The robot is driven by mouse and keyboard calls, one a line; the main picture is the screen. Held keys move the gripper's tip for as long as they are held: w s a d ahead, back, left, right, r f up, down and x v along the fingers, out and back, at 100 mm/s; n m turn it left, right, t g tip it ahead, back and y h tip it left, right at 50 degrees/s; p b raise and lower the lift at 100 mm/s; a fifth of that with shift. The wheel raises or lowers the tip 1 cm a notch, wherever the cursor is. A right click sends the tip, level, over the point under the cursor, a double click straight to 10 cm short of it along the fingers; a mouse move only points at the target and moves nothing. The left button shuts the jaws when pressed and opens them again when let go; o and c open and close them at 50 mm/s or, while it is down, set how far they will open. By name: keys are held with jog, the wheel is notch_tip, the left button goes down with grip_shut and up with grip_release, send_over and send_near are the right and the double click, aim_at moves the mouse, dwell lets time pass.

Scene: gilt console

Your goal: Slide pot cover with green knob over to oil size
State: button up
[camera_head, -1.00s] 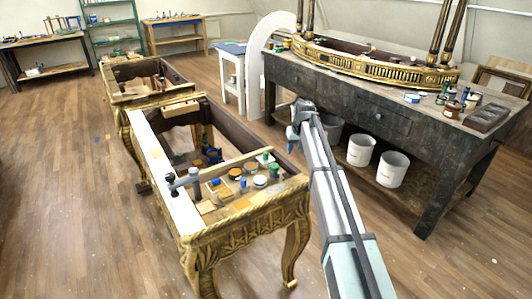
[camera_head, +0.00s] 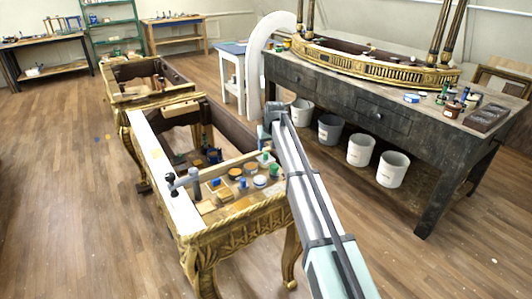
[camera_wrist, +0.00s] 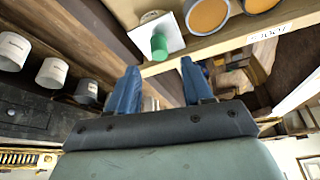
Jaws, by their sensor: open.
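A green knob (camera_wrist: 160,43) stands on a white, square-looking cover (camera_wrist: 157,33) at the top of the wrist view. It sits near the edge of a pale wooden board (camera_wrist: 220,38). In the head view, green-topped items (camera_head: 265,159) stand at the right end of the gilt console (camera_head: 235,225); I cannot tell which is this cover. My gripper (camera_wrist: 161,78) is open and empty, its blue fingers pointing toward the board, apart from the knob. It also shows in the head view (camera_head: 265,134), above the console's back right. I cannot tell which pot holds oil size.
Orange-filled pots (camera_wrist: 207,13) stand close beside the cover, with a small label (camera_wrist: 268,34) on the board edge. A clamp (camera_head: 183,182) stands at the console's left. A dark workbench (camera_head: 350,105) with several buckets (camera_head: 360,150) is behind my arm.

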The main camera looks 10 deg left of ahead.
aim_at(266, 153)
jog(key=shift+x, duration=2.65)
jog(key=shift+c, duration=0.4)
grip_shut()
